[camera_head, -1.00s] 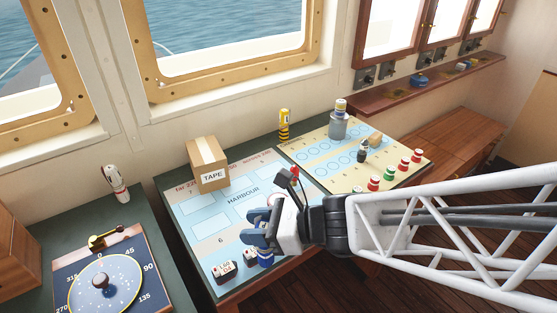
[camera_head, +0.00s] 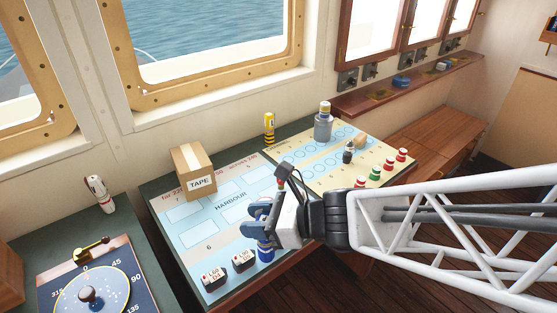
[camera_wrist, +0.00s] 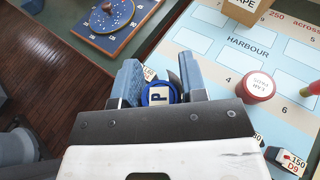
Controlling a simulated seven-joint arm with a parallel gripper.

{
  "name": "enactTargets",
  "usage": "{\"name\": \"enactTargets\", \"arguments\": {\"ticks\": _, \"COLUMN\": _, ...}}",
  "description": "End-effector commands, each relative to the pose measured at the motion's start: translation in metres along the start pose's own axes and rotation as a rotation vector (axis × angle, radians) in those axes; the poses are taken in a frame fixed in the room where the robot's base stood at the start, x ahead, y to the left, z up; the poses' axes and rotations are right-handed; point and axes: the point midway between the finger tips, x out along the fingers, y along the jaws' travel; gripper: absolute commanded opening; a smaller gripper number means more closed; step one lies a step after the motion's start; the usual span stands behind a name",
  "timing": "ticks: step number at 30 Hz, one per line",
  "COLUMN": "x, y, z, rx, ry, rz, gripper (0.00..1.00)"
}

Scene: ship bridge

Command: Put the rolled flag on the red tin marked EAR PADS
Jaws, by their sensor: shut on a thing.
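My gripper (camera_head: 258,222) is shut on the rolled flag, an upright blue roll whose lower end (camera_head: 265,254) shows below the fingers in the head view. In the wrist view the fingers (camera_wrist: 160,82) clasp it from both sides, and its round blue top (camera_wrist: 158,94) bears a pale label with a P. The red tin marked EAR PADS (camera_wrist: 257,85) stands on the chart in the wrist view, to the right of my gripper and apart from it. Its pale lid looks bare. I cannot make out the tin in the head view, where my gripper seems to hide it.
Two small number blocks (camera_head: 213,278) stand at the chart's front edge, left of the flag. A TAPE box (camera_head: 193,172) stands at the back left. A yellow-and-black cylinder (camera_head: 269,128), a grey jar (camera_head: 323,125) and several red and green tins (camera_head: 376,172) stand farther right.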

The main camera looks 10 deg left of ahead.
Motion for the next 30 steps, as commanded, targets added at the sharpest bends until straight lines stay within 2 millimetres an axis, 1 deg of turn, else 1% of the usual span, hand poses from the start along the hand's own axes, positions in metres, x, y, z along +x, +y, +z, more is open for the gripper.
{"name": "enactTargets", "arguments": {"ticks": 1, "x": -0.006, "y": -0.006, "z": 0.002, "rx": 0.005, "ry": -0.001, "rz": -0.025, "gripper": 0.02}}
{"name": "enactTargets", "arguments": {"ticks": 6, "x": -0.026, "y": -0.022, "z": 0.008, "rx": 0.031, "ry": -0.001, "rz": -0.105, "gripper": 0.02}}
{"name": "enactTargets", "arguments": {"ticks": 13, "x": -0.048, "y": -0.037, "z": 0.014, "rx": 0.057, "ry": -0.001, "rz": -0.186, "gripper": 0.02}}
{"name": "enactTargets", "arguments": {"ticks": 19, "x": -0.054, "y": -0.041, "z": 0.016, "rx": 0.066, "ry": -0.002, "rz": -0.211, "gripper": 0.02}}
{"name": "enactTargets", "arguments": {"ticks": 30, "x": -0.054, "y": -0.042, "z": 0.016, "rx": 0.067, "ry": -0.002, "rz": -0.211, "gripper": 0.02}}
